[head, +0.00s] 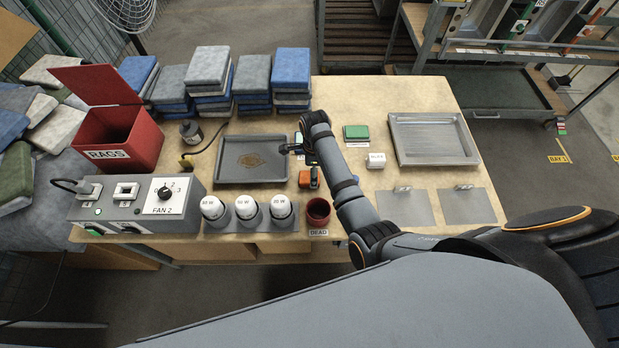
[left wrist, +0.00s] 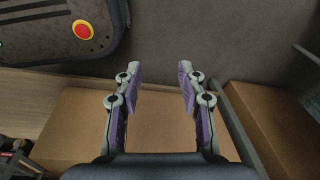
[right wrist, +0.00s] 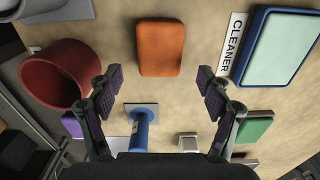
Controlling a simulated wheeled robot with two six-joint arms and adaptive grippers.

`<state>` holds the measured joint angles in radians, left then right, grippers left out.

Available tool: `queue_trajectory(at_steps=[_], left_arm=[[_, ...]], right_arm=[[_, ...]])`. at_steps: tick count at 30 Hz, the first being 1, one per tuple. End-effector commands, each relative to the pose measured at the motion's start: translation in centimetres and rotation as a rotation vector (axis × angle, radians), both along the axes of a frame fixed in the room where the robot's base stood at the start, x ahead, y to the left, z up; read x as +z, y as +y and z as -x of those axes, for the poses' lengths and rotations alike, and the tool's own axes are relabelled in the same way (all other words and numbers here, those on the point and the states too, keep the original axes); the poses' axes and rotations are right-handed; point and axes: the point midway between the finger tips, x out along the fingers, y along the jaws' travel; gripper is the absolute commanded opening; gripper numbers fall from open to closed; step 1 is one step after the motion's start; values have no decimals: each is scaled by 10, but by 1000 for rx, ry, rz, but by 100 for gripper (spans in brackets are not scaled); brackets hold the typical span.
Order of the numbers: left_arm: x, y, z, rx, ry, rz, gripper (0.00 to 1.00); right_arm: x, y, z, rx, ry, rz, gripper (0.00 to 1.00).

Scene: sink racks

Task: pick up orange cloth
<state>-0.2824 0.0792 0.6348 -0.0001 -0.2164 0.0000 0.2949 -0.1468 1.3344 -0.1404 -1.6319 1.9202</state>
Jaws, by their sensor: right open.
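The orange cloth (right wrist: 161,47) is a small folded rectangle lying flat on the table in the right wrist view. It lies beyond my right gripper's fingertips (right wrist: 160,80), roughly centred between them and apart from both. In the head view the orange cloth (head: 309,178) shows small, just right of the dark tray and partly hidden by my right arm. My right gripper (head: 302,151) is open and empty above the table there. My left gripper (left wrist: 158,75) is open and empty in the left wrist view, above brown boxes and floor, away from the cloth.
The red DEAD cup (head: 318,211) stands close to the cloth. The dark tray (head: 250,181) is left of it. Several white-capped jars (head: 247,207) stand at the front. A green block (head: 355,132) and metal tray (head: 432,140) are to the right. Folded cloth stacks line the back.

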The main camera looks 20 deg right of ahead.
Motion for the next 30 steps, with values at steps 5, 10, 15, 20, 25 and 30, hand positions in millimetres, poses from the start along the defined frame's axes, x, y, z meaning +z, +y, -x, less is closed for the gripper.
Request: queue_trajectory(at_steps=[5, 10, 15, 20, 25, 30], left_arm=[[1, 0, 8, 1, 15, 0, 40], [-1, 1, 32, 2, 49, 0, 40], [-1, 1, 33, 2, 51, 0, 40], [-1, 1, 27, 1, 42, -1, 40], [0, 1, 19, 1, 29, -1, 40], [0, 1, 18, 1, 28, -1, 40]], right_arm=[[-29, 2, 0, 1, 3, 1, 78], [-36, 2, 0, 1, 0, 0, 78], [-36, 2, 0, 1, 0, 0, 73], [-36, 2, 0, 1, 0, 0, 51], [-36, 2, 0, 1, 0, 0, 28], [-36, 2, 0, 1, 0, 0, 24]])
